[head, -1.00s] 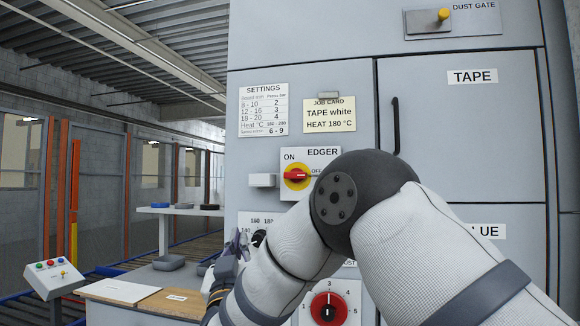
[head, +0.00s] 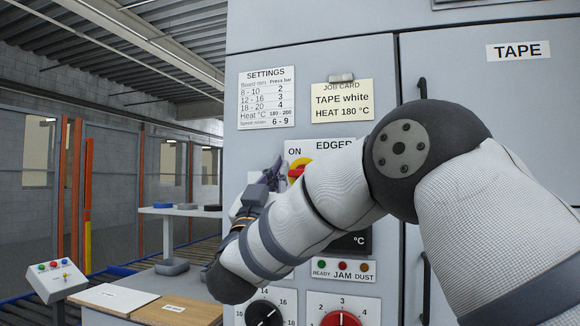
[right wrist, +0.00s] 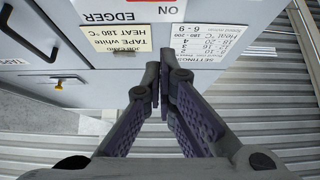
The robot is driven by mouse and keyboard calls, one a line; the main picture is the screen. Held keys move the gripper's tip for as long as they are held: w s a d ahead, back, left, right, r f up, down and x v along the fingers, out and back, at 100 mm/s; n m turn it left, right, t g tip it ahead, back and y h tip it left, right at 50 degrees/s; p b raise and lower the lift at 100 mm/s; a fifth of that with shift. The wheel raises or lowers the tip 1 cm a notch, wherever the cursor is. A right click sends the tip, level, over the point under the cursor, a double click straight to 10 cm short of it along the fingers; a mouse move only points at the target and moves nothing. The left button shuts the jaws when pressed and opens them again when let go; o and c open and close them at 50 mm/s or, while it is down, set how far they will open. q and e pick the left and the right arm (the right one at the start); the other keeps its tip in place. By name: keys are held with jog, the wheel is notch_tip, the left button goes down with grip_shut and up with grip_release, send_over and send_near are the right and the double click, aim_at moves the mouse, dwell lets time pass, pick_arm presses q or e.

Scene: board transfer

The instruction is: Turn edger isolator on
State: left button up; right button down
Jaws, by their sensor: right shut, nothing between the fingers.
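The EDGER isolator (head: 296,171) is a red and yellow rotary switch on a white plate marked ON at its upper left. My right forearm and gripper hide most of it, so its handle position cannot be told now. In the right wrist view the EDGER plate (right wrist: 135,14) shows upside down at the top, with a bit of red at the frame edge. My right gripper (head: 268,177) is shut and empty, at the left of the isolator in the picture. Its fingertips meet in the right wrist view (right wrist: 165,75); contact with the switch cannot be told. My left gripper is out of view.
A SETTINGS sheet (head: 266,98) and a job card (head: 342,101) are above the isolator. Below are indicator lamps (head: 343,266), a black dial (head: 264,314) and a red dial (head: 341,320). A cabinet handle (head: 422,88) stands out at right. A board table (head: 100,297) is at lower left.

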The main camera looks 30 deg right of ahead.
notch_tip(320, 180, up, 5)
send_over(296, 173)
jog(key=s+a, duration=0.1)
jog(key=a, duration=0.1)
jog(key=shift+s+d+r, duration=0.1)
jog(key=shift+s+r, duration=0.1)
notch_tip(296, 173, down, 3)
jog(key=shift+s+f, duration=0.1)
jog(key=shift+f, duration=0.1)
